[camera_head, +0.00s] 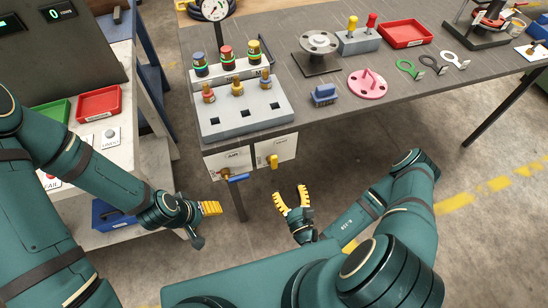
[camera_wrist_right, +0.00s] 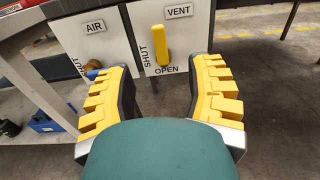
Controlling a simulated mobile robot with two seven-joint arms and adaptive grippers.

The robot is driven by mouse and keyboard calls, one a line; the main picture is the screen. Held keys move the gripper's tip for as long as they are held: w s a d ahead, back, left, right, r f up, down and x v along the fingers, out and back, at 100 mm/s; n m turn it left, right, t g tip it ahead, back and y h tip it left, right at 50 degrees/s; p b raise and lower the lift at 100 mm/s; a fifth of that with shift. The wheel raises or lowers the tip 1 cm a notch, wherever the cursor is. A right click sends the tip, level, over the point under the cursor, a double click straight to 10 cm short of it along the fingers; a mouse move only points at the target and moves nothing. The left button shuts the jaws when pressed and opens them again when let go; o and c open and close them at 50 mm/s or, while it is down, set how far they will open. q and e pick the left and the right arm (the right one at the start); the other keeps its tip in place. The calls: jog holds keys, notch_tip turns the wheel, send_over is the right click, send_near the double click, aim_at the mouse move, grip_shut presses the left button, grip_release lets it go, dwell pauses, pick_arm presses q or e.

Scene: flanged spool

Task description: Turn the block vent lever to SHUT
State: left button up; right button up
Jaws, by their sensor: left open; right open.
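The block vent lever (camera_wrist_right: 162,44) is a yellow handle on a white plate labelled VENT in the right wrist view. It hangs vertically, its lower end just above the OPEN label; the SHUT label (camera_wrist_right: 145,51) is to its left. My right gripper (camera_head: 291,195) is open and empty below and in front of the lever. In the wrist view its yellow fingers stand apart on either side of the lever, not touching it.
Beside the vent plate is the AIR plate (camera_wrist_right: 94,38) with a blue lever (camera_head: 238,178). A table leg (camera_head: 234,198) stands below the block. The left bench (camera_head: 100,158) holds red and green trays. Open floor lies under the table to the right.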

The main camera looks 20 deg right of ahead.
aim_at(275, 160)
jog(key=w, duration=0.4)
jog(key=w+b, duration=0.1)
jog(key=w, duration=0.8)
jog(key=shift+w+a, duration=0.15)
jog(key=shift+a, duration=0.2)
jog(key=shift+r, duration=0.1)
grip_shut()
